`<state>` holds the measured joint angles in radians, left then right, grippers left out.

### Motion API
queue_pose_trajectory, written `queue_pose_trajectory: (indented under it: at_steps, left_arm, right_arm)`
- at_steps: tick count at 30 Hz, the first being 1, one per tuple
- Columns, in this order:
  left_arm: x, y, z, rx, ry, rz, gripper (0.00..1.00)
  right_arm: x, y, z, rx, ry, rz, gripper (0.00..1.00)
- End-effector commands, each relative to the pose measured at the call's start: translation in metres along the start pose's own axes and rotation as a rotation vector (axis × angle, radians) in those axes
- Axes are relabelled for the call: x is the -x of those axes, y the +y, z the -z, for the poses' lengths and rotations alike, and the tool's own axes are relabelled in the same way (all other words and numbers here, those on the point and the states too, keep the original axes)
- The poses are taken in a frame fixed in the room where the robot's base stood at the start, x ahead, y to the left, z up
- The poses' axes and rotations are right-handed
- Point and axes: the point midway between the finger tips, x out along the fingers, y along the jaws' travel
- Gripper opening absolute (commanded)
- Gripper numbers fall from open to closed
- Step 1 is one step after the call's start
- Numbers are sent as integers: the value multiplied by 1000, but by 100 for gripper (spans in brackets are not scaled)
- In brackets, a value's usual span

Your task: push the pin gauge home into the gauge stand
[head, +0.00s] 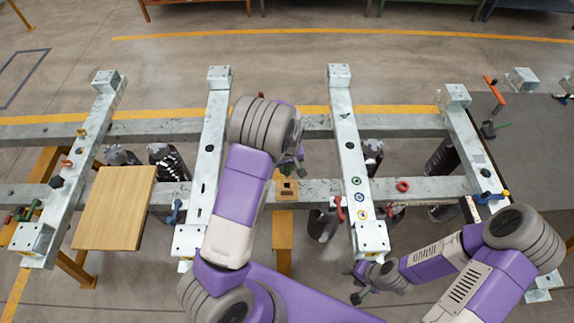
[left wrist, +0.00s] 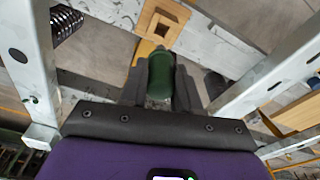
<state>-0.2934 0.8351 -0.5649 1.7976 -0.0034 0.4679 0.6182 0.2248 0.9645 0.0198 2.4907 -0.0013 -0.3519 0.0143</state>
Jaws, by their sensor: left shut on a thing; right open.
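The pin gauge shows in the left wrist view as a green, rounded handle (left wrist: 161,72) between the dark fingers of my left gripper (left wrist: 160,82), which is shut on it. The gauge stand (left wrist: 146,20) is a light wooden block with a square opening, just beyond the handle in that view. The gauge's pin end is hidden, so I cannot tell whether it touches the stand. In the head view the stand (head: 287,196) sits on the front steel rail, just below my left gripper (head: 293,168). My right gripper (head: 361,286) is open and empty, at the lower middle right.
Galvanised cross beams (head: 212,150) rise on both sides of the stand. A wooden board (head: 115,208) lies at the left. A red ring (head: 403,186) lies on the front rail, and a red-handled part (head: 340,209) is on the right-hand beam. Dark springs (head: 168,160) are below the rails.

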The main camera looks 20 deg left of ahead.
Motion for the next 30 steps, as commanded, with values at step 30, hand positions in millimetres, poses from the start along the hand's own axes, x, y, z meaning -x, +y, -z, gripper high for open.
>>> queue_pose_trajectory:
  at_steps: [30]
  left_arm:
    - [-51, 0, -5, 0, 0, 0, 2]
  right_arm:
    - [-36, 13, 2, 0, 0, 0, 43]
